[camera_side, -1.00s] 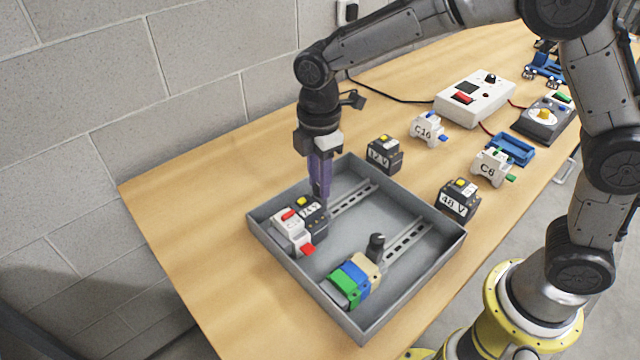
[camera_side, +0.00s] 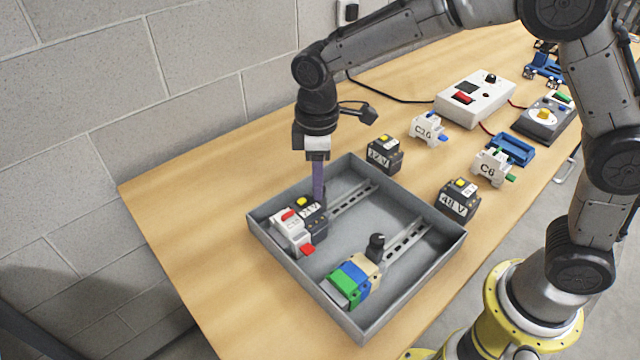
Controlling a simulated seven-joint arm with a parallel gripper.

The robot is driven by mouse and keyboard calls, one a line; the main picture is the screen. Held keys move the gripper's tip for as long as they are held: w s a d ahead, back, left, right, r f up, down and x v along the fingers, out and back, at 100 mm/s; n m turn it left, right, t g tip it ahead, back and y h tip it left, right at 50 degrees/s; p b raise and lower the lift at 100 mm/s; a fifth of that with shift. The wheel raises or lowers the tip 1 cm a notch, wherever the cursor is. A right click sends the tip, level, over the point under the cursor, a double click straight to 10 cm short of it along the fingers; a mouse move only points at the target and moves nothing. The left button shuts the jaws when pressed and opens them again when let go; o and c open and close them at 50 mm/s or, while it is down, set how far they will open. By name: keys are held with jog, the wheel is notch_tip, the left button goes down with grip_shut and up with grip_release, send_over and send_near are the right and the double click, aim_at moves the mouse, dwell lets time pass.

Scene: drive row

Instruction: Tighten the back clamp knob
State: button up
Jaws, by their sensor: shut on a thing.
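A grey tray (camera_side: 287,262) holds two slotted rails, a back rail (camera_side: 352,198) and a front rail (camera_side: 407,240). My gripper (camera_side: 320,198) points straight down at the right end of the modules on the back rail. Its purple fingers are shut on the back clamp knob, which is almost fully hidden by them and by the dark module. A dark module with a yellow top (camera_side: 310,211) and a white breaker with red parts (camera_side: 290,232) sit beside it. The front clamp's black knob (camera_side: 376,244) stands upright beside the beige, blue and green terminal blocks (camera_side: 352,278).
Right of the tray stand a 12 V module (camera_side: 384,155), a 48 V module (camera_side: 459,200), a C16 breaker (camera_side: 427,130) and a C6 breaker (camera_side: 491,166). A white box (camera_side: 475,98), blue holder (camera_side: 512,149) and grey box (camera_side: 543,119) lie beyond. The table's left part is clear.

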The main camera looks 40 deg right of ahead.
jog(key=m, duration=0.5)
jog(key=shift+s+a, duration=0.15)
jog(key=shift+s, duration=0.05)
grip_shut()
grip_release()
jog(key=m, duration=0.3)
jog(key=shift+m, duration=0.3)
jog(key=o, duration=0.6)
jog(key=shift+m, duration=0.3)
jog(key=o, duration=1)
jog(key=shift+w, duration=0.1)
jog(key=shift+r, duration=3.55)
